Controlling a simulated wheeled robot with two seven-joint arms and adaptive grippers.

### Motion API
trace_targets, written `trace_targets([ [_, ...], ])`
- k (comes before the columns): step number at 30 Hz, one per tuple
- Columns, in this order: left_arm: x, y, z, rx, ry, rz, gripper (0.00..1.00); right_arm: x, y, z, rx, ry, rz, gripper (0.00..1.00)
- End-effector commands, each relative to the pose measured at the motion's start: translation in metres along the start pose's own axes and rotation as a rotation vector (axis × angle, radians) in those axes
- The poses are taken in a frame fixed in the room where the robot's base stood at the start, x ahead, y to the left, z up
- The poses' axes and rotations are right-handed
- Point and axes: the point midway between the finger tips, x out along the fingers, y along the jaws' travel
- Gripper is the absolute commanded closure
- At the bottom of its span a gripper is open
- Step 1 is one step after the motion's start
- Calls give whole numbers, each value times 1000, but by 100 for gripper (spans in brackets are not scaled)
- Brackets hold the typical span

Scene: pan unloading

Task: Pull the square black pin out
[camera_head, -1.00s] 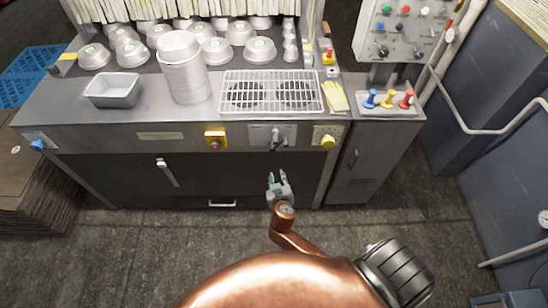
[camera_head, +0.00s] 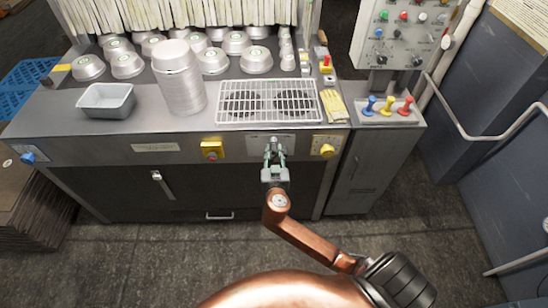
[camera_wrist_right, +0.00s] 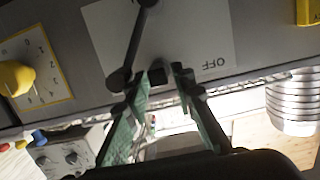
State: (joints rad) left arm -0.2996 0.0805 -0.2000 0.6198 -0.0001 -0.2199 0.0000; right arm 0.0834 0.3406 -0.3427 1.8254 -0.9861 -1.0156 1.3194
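The switch panel (camera_wrist_right: 215,25) is a pale plate marked OFF on the front of the steel counter. It carries a black lever (camera_wrist_right: 135,40). A small dark square piece, which looks like the black pin (camera_wrist_right: 158,77), shows between the fingertips in the right wrist view. My right gripper (camera_head: 274,146) is at the panel in the head view; in the right wrist view its green fingers (camera_wrist_right: 163,78) are spread on either side of the pin. I see no clear grip on it. The fingers hide part of the pin and panel. My left gripper is not in view.
A yellow knob (camera_wrist_right: 15,78) and a red button on a yellow box (camera_head: 212,149) flank the panel. Above are a wire rack (camera_head: 268,101), a pan stack (camera_head: 180,85) and a grey tin (camera_head: 107,100). The floor before the counter is clear.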

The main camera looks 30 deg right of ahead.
Motion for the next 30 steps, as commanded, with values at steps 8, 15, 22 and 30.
trace_targets([
  [8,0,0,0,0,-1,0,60,6,0,0,0,1,0,77],
  [15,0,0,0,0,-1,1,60,6,0,0,0,0,0,87],
  [22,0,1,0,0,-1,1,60,6,0,0,0,0,0,100],
  [30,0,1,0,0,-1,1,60,6,0,0,0,0,0,98],
])
